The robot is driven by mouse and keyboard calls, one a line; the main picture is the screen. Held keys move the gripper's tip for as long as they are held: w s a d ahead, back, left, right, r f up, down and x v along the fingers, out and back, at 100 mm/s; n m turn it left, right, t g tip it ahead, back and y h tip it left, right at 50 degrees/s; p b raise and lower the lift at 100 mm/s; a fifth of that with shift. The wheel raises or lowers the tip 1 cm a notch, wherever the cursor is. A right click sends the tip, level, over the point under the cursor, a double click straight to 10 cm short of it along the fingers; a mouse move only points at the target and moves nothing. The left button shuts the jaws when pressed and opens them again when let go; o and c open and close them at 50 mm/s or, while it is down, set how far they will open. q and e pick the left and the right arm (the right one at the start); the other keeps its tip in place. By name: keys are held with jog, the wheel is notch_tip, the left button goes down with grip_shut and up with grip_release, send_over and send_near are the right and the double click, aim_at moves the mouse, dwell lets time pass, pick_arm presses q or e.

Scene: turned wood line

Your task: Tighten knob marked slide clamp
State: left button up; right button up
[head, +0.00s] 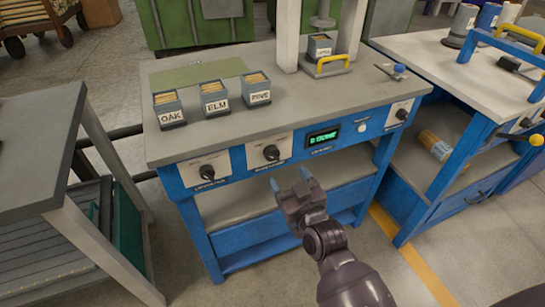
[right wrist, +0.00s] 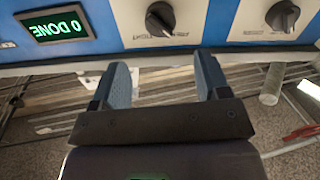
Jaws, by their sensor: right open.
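The blue bench front carries three black knobs on pale plates: a left knob (head: 206,172), a middle knob (head: 271,152) and a right knob (head: 401,113). The labels are too small to read, so I cannot tell which one is marked slide clamp. My right gripper (head: 290,179) is open and empty, below and in front of the middle knob. In the right wrist view, which is upside down, the middle knob (right wrist: 160,20) lies beyond the open fingers (right wrist: 164,75), apart from them. The left knob (right wrist: 283,16) is farther right there. My left gripper is out of view.
A green-lit display (head: 323,138), reading "0 DONE" upside down in the wrist view (right wrist: 57,24), sits right of the middle knob. Bins marked OAK (head: 171,118), ELM (head: 215,107) and PINE (head: 260,97) stand on the bench top (head: 190,146). A grey table (head: 35,135) stands at left.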

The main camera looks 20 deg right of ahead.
aim_at(275, 157)
jog(key=w, duration=0.3)
jog(key=w+b, duration=0.1)
jog(key=w, duration=0.3)
jog(key=shift+w+a+f, duration=0.15)
jog(key=shift+w+f, duration=0.05)
jog(key=shift+w+r, duration=0.15)
jog(key=shift+w, duration=0.4)
jog(key=c, duration=0.9)
